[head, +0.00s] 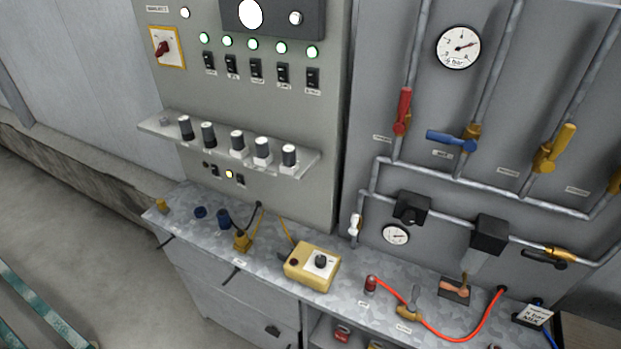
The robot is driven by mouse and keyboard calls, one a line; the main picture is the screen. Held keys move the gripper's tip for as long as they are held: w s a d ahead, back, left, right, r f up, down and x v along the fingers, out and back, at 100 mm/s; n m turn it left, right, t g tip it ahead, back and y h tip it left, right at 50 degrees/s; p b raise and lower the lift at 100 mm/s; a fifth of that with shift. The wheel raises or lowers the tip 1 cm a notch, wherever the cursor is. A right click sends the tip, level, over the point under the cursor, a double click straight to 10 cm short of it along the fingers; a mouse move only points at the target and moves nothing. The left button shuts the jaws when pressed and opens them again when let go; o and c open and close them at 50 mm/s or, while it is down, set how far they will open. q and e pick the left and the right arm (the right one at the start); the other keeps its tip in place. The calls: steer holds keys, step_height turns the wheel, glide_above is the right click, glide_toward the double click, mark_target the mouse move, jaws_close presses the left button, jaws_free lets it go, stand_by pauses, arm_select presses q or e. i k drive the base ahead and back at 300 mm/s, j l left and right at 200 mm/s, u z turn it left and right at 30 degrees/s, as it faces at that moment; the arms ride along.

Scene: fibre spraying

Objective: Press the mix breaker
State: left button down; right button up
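A row of several black breaker switches (256,69) sits on the grey control panel (300,190) in the upper left of the head view. Each has a small white label below it, too small to read, so I cannot tell which one is the mix breaker. A lit green lamp (254,44) stands above each switch. Neither of my grippers is in view.
A red rotary switch (165,47) sits left of the breakers. A shelf (155,124) with black knobs juts out below them. The metal counter (205,238) holds a yellow control box (312,266) and a red hose (440,329). Pipes and valves fill the right.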

mark_target(229, 60)
steer(key=i+j+z, duration=0.7)
steer(key=i+j, duration=0.2)
